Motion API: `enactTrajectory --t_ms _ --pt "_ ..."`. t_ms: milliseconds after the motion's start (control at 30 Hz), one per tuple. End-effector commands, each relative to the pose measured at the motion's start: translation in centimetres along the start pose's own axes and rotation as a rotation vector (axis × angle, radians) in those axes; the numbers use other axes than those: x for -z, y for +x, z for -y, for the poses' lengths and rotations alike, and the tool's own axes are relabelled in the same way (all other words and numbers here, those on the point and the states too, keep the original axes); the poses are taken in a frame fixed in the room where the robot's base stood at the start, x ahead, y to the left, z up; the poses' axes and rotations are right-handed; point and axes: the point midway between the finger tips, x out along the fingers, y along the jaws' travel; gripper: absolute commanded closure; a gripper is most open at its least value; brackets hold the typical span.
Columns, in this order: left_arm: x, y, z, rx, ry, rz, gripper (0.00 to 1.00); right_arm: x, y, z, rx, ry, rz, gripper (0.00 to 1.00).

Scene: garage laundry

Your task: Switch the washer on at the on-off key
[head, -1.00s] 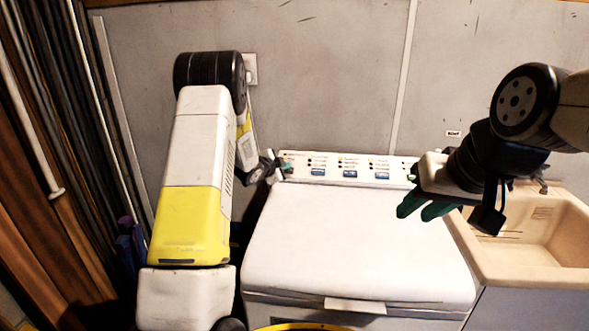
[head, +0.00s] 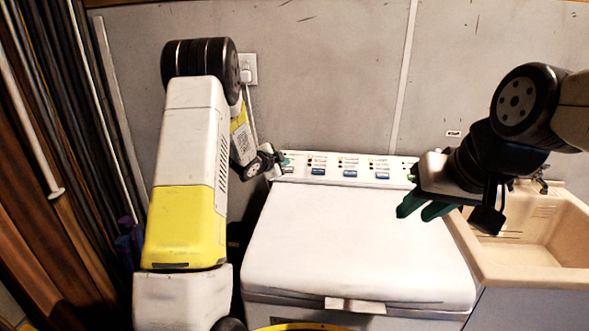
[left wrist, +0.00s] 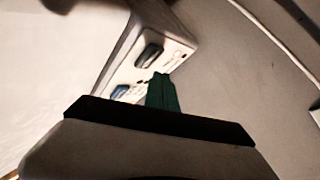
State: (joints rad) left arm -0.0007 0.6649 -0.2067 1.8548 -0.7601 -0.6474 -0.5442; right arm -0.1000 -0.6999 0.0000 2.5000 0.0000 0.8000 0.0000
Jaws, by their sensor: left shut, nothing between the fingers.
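The white washer (head: 350,240) stands against the wall with its lid down. Its control panel (head: 330,162) runs along the back, with several blue keys and small lights. A dark key (left wrist: 148,54) is at the panel's end in the left wrist view, beside a blue key (left wrist: 119,91). Which one is the on-off key I cannot read. My left gripper (head: 284,160) is shut and empty at the panel's left end. Its green fingertips (left wrist: 163,88) appear close to the dark key; contact cannot be told. My right gripper (head: 424,207) looks open and empty above the washer's right side.
A beige sink (head: 540,270) adjoins the washer on the right, below my right arm. A wall outlet (head: 249,68) with a cord is behind my left arm. Long boards and poles (head: 50,130) lean at the left. The washer lid is clear.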

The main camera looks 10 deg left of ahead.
Motion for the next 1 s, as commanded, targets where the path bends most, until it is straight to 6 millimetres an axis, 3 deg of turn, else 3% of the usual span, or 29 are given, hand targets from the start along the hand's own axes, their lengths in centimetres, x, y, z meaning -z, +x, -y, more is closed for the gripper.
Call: enactTrajectory --t_ms 400,1000 --pt "1.9 -2.6 2.0 0.002 0.0 -0.001 1.0 0.0 0.0 0.0 0.0 0.0 0.0 0.69" --pt "2.0 -2.8 2.0 0.0 0.0 -0.001 1.0 0.0 0.0 0.0 0.0 0.0 0.0 0.69"
